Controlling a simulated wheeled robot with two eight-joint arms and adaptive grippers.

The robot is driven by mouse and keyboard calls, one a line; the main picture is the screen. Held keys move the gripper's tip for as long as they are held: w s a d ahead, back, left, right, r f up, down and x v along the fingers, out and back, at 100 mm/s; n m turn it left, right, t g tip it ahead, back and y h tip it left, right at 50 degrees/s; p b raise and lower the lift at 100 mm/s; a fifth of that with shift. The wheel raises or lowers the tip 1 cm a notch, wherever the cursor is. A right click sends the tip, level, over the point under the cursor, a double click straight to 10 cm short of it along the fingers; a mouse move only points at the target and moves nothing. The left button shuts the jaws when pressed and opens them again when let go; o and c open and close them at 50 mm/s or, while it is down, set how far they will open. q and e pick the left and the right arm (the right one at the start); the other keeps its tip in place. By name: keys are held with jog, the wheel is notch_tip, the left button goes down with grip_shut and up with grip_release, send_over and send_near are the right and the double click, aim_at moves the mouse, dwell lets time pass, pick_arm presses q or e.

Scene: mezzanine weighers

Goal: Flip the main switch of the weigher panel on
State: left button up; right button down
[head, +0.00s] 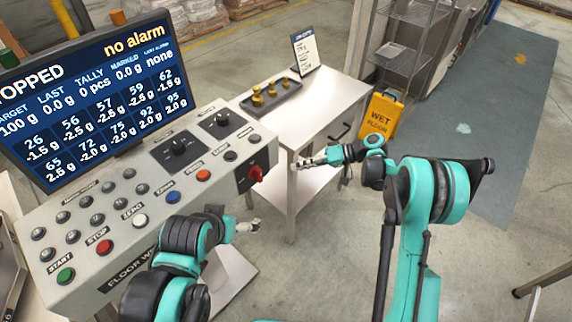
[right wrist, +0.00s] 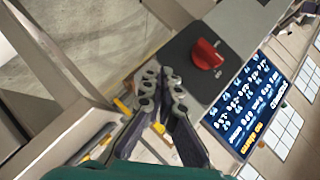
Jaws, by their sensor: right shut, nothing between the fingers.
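The weigher panel (head: 190,155) is a long pale console. Its main switch (head: 255,175) is a red rotary knob on a dark plate at the right end. The red knob also shows in the right wrist view (right wrist: 208,54), turned at a slant; its small labels are too blurred to read. My right gripper (head: 303,163) is shut and empty, to the right of the knob and apart from it. Its fingers (right wrist: 163,88) show left of and below the knob in the right wrist view. My left gripper (head: 254,226) is below the panel's front edge; its jaw opening is unclear.
A screen (head: 90,95) reading "no alarm" stands behind the panel. A white side table (head: 310,118) with a dark tray (head: 270,102) of brass weights and a sign card (head: 304,52) stands beyond. A yellow wet-floor sign (head: 381,115) stands behind.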

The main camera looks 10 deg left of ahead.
jog(key=shift+w+d+p, duration=0.15)
jog(key=shift+w+d, duration=0.05)
jog(key=shift+d, duration=0.75)
jog(key=shift+w+d+p, duration=0.15)
jog(key=shift+d, duration=0.75)
